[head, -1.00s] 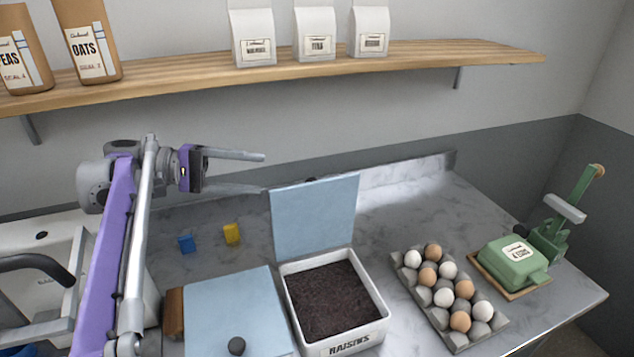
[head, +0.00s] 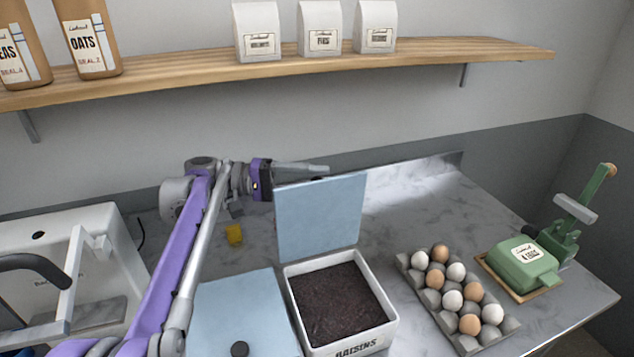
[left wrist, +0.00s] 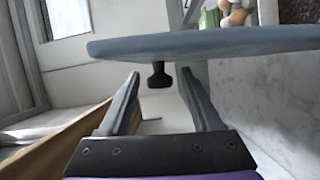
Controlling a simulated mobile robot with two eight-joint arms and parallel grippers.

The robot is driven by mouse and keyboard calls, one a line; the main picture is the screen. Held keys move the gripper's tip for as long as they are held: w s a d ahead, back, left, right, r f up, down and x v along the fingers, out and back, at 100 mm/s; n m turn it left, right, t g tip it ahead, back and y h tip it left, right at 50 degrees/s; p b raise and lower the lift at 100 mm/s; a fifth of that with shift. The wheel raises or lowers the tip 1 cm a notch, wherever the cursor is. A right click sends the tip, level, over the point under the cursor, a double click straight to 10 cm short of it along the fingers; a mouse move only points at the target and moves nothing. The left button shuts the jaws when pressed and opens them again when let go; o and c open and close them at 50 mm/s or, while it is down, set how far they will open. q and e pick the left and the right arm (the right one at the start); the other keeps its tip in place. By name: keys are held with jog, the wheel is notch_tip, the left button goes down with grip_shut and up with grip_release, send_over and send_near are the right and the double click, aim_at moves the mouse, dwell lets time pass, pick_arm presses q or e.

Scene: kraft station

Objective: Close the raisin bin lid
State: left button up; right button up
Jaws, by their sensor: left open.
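The raisin bin (head: 345,345) is a white box labelled RAISINS, filled with dark raisins, on the counter. Its blue lid (head: 320,220) stands open, upright at the bin's back edge. My left gripper (head: 318,172) is at the lid's top edge, behind it; the lid hides part of it. In the left wrist view the lid (left wrist: 210,43) crosses just beyond the open fingers (left wrist: 162,85). Its dark knob (left wrist: 160,76) sticks out toward me between the fingertips, with no visible grip on it. My right gripper is out of view.
A second bin with a closed blue lid (head: 235,305) stands left of the raisin bin. A wooden shelf (head: 200,72) with bags runs above.

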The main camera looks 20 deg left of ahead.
pick_arm(q)
jog(key=shift+d, duration=0.4)
jog(key=shift+w, duration=0.1)
grip_shut()
dwell(1.1)
